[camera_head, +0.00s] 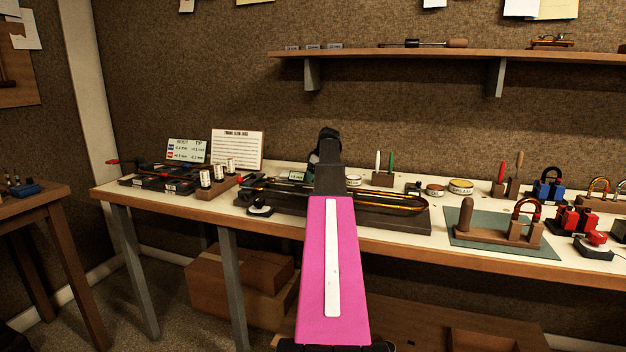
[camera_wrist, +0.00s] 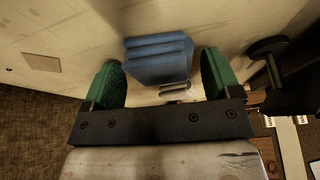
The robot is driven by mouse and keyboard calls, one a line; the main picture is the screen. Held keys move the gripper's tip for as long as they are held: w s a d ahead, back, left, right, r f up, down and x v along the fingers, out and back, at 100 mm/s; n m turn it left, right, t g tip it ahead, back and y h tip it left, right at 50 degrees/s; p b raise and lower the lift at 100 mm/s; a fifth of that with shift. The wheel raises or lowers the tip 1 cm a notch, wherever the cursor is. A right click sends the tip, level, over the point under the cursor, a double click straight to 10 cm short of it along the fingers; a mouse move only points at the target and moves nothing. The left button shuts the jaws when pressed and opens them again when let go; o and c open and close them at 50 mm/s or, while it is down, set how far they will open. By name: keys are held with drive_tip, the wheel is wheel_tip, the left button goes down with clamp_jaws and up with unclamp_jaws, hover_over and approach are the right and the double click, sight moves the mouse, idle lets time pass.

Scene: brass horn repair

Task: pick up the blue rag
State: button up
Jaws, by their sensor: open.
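The blue rag (camera_wrist: 158,58), a folded stack with rounded folds, lies on the pale bench top in the wrist view. My gripper (camera_wrist: 160,74) is open, with one green fingertip pad on each side of the rag. A gap shows between the rag and each pad, and nothing is held. In the head view, my arm stretches over the bench and its dark end (camera_head: 327,145) is near the back of the bench. The rag cannot be made out there; my arm covers that part.
Small pale rounded pieces (camera_wrist: 175,91) lie beside the rag, close to the gripper palm. A black knob-ended object (camera_wrist: 268,47) is to the right of the right finger. The long slide tray (camera_head: 400,217) lies by my arm, and a shelf (camera_head: 430,52) hangs above the bench.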

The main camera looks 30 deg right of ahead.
drive_tip(key=c, duration=1)
drive_tip(key=shift+r, duration=0.1)
drive_tip(key=shift+r, duration=0.6)
wheel_tip(320, 180, up, 3)
drive_tip(key=shift+f, duration=0.1)
drive_tip(key=s+a+r, duration=0.1)
drive_tip(key=a+r, duration=0.6)
drive_tip(key=a, duration=0.4)
drive_tip(key=shift+s+a, duration=0.25)
drive_tip(key=shift+s, duration=0.1)
